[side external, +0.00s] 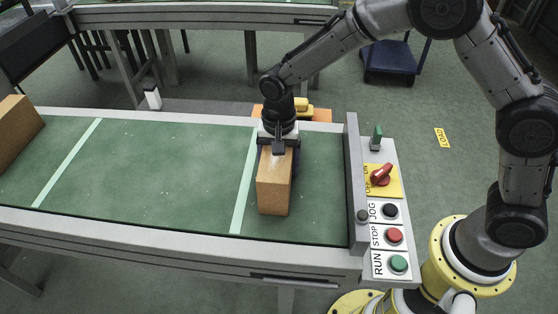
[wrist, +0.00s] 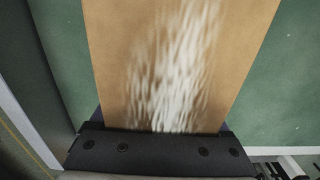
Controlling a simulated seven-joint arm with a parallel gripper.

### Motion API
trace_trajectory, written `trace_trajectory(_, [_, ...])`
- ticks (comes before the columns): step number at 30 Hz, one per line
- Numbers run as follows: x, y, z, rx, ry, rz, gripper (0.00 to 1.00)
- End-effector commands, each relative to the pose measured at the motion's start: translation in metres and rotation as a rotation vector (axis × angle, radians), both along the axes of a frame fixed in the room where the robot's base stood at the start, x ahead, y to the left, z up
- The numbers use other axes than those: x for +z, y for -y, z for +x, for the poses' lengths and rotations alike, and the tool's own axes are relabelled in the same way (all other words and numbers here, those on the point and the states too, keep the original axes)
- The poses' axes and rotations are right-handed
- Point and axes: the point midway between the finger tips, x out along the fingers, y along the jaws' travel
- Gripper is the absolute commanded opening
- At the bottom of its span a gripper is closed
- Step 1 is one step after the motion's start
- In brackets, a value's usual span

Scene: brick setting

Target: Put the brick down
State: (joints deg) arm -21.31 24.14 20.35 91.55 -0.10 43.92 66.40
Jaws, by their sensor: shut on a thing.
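A tan brick (side external: 273,194) is between the fingers of my gripper (side external: 277,148) over the right end of the green conveyor belt, right of the nearer white stripe. My gripper is shut on it from above, near the brick's far end. In the wrist view the brick (wrist: 115,50) fills the middle, with a whitish streaked patch on its top, and the dark gripper body (wrist: 160,150) crosses the bottom. I cannot tell whether the brick's underside touches the belt.
The green belt (side external: 150,170) has two white stripes and is clear between them. Another brick (side external: 14,130) sits at the far left. A grey end wall (side external: 354,185) closes the belt's right end, beside a control panel (side external: 389,235) with buttons and a red knob.

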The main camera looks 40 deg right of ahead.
Motion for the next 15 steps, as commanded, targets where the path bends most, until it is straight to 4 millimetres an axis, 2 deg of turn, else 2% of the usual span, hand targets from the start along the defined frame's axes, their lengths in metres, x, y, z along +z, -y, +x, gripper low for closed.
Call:
trace_trajectory(4, [0.0002, -0.0008, 0.0021, 0.0, 0.008, 0.004, 0.0])
trace_trajectory(5, [-0.0033, 0.0001, -0.0001, 0.0, 0.0, 0.0, 0.82])
trace_trajectory(6, [-0.0031, 0.0, 0.0, 0.0, 0.0, 0.0, 0.89])
trace_trajectory(8, [-0.0031, 0.0001, -0.0001, 0.0, 0.0, 0.0, 1.0])
trace_trajectory(15, [-0.0024, 0.0, 0.0, 0.0, 0.0, 0.0, 1.0])
